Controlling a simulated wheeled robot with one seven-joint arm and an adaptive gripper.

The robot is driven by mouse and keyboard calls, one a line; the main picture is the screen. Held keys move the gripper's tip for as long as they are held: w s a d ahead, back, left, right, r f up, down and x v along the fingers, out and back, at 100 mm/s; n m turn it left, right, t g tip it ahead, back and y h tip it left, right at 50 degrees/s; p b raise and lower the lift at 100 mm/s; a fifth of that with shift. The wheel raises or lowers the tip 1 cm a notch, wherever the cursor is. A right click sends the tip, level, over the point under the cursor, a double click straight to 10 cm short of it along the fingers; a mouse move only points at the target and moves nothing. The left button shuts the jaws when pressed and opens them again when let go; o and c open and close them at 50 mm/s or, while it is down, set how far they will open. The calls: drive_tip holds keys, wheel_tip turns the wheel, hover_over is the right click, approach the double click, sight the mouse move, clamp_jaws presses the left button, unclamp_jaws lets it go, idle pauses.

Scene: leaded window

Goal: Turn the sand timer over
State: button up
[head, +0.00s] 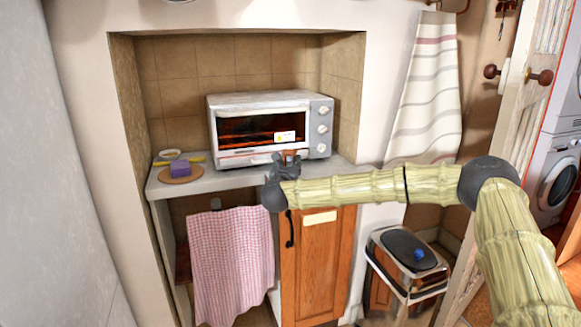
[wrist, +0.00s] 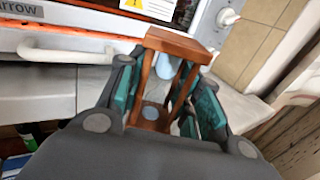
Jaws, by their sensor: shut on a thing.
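The sand timer (wrist: 178,43) has a reddish-brown wooden frame with posts around a glass, with a pale blue patch inside. In the wrist view it sits between the teal-padded fingers of my gripper (wrist: 164,82), which are shut on it. Its lower part is partly hidden by the fingers. In the head view my gripper (head: 284,165) is at the front edge of the counter, before the toaster oven. Only a small brown part of the timer (head: 290,153) shows there. I cannot tell whether it touches the counter.
The toaster oven (head: 270,127) stands close behind my gripper. A round board (head: 180,179) with a purple block (head: 180,168) lies at the counter's left end, beside a white ring-shaped thing (head: 169,154). A checked cloth (head: 231,260) hangs below the counter (head: 222,180). The counter between board and gripper is clear.

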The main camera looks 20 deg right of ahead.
drive_tip(key=o, duration=1.1)
drive_tip(key=shift+s+a, duration=0.1)
